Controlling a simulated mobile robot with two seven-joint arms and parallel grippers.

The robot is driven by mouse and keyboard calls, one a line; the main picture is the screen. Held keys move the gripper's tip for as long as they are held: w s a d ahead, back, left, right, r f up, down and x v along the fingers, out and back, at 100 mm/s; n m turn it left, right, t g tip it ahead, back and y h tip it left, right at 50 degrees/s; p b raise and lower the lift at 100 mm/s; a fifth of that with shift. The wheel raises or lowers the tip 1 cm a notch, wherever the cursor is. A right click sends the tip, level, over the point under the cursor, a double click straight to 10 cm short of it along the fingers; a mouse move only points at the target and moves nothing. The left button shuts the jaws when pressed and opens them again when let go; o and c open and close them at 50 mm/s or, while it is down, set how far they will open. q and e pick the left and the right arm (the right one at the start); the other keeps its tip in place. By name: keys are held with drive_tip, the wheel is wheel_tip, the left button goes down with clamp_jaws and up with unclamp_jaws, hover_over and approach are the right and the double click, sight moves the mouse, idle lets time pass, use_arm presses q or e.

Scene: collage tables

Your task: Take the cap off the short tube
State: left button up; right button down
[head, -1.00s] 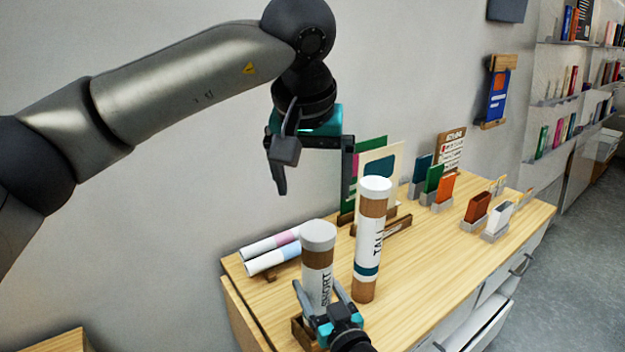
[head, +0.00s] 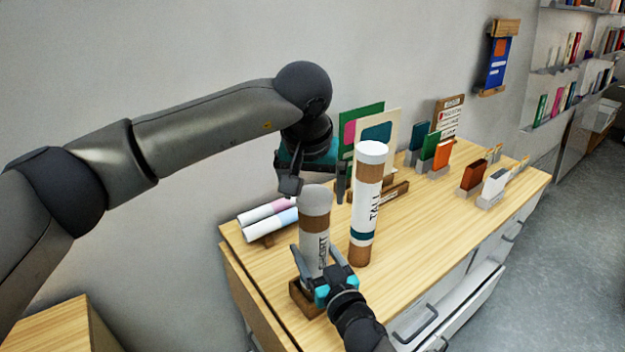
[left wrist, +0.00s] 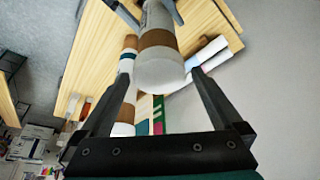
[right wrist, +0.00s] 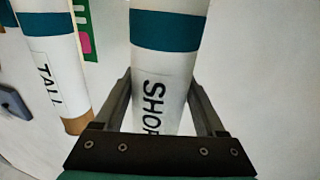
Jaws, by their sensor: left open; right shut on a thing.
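The short tube (head: 313,250) stands upright in a small wooden holder (head: 303,297) at the table's near left. Its grey-white cap (head: 315,199) is on its top. My right gripper (head: 325,272) is shut on the lower body of the short tube, and the right wrist view shows its fingers (right wrist: 160,105) on either side of the lettering. In the left wrist view the cap (left wrist: 161,72) sits near the space between the open fingers (left wrist: 163,85).
The tall tube (head: 367,205) stands upright close to the right of the short tube. Two rolled tubes (head: 268,220) lie on a rack at the left. Cards in stands (head: 440,155) fill the back. The table's front middle (head: 430,225) is clear.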

sight(314, 196)
use_arm(q)
drive_tip(key=c, duration=1.4)
drive_tip(key=shift+r, duration=0.15)
use_arm(e)
drive_tip(key=shift+f, duration=0.1)
use_arm(q)
drive_tip(key=shift+r, duration=1)
drive_tip(key=shift+r, duration=2)
use_arm(e)
unclamp_jaws()
